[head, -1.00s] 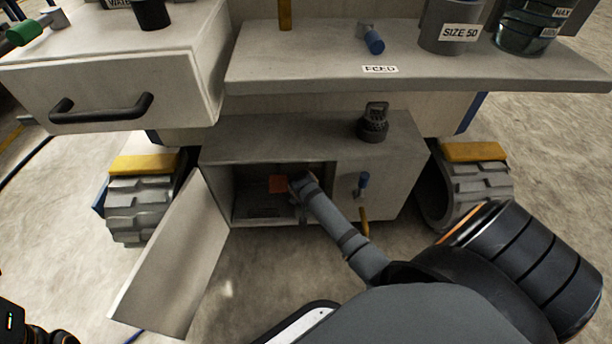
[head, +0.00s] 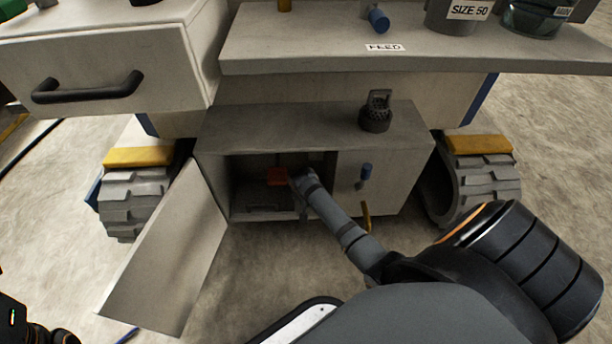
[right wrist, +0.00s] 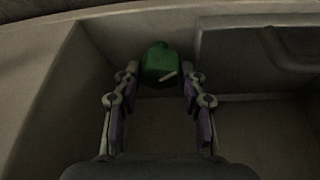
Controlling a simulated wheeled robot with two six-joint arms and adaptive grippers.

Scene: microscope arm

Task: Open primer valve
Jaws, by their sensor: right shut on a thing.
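My right arm reaches into the open cabinet (head: 233,190) under the shelf. In the head view my right gripper is inside the opening, its fingertips hidden by the wrist. In the right wrist view my right gripper (right wrist: 160,82) has its fingers on either side of a green knob-like piece (right wrist: 158,58) with a small pale mark, and is shut on it. No label shows whether this piece is the primer valve. An orange-red block (head: 278,176) shows inside the cabinet, left of my wrist. Only a dark part of my left arm shows at the lower left; its gripper is out of view.
The cabinet door (head: 170,250) hangs open to the left. A dark fitting (head: 376,112) stands on top. The FEED shelf (head: 430,58) overhangs above.

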